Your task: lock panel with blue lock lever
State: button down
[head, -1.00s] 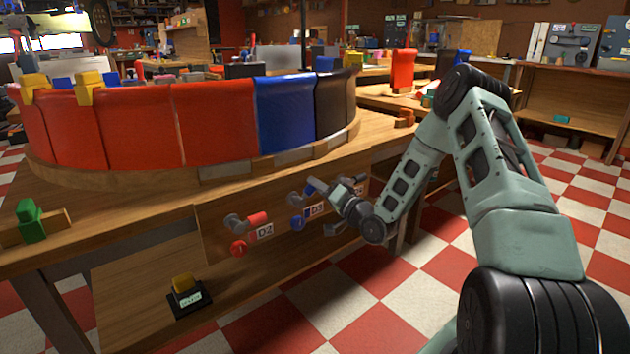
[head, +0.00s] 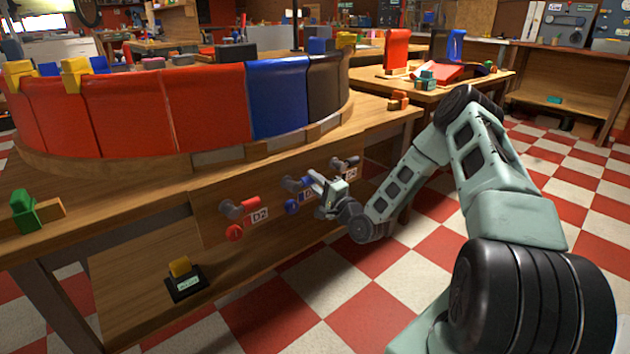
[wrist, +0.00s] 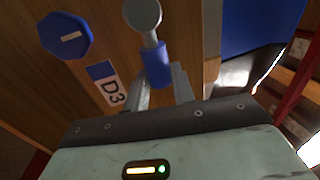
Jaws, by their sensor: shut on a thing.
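The blue lock lever (wrist: 157,65) is a grey pivot and arm with a blue handle, on the wooden panel by the D3 label (wrist: 110,90) in the wrist view. My gripper (wrist: 163,84) is shut on the blue handle, one finger on each side. In the head view my gripper (head: 326,196) is at the front panel, partly covering the D3 label and the lever (head: 293,184). The blue curved panel (head: 277,96) stands upright on the bench above.
A red lever (head: 240,208) with a red knob (head: 235,233) and D2 label is left of my gripper. A further grey lever (head: 345,163) is to the right. The checkered floor in front is open.

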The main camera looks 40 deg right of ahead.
jog(key=shift+s+f, duration=0.1)
jog(key=shift+f, duration=0.1)
jog(key=c, duration=1.2)
grip_release()
jog(key=shift+o, duration=0.2)
jog(key=shift+r, duration=0.1)
jog(key=s+f+p, duration=0.1)
jog(key=s, duration=0.7)
jog(key=s+f+p, duration=0.1)
jog(key=s+f, duration=0.1)
jog(key=s, duration=0.7)
jog(key=shift+d+f, duration=0.25)
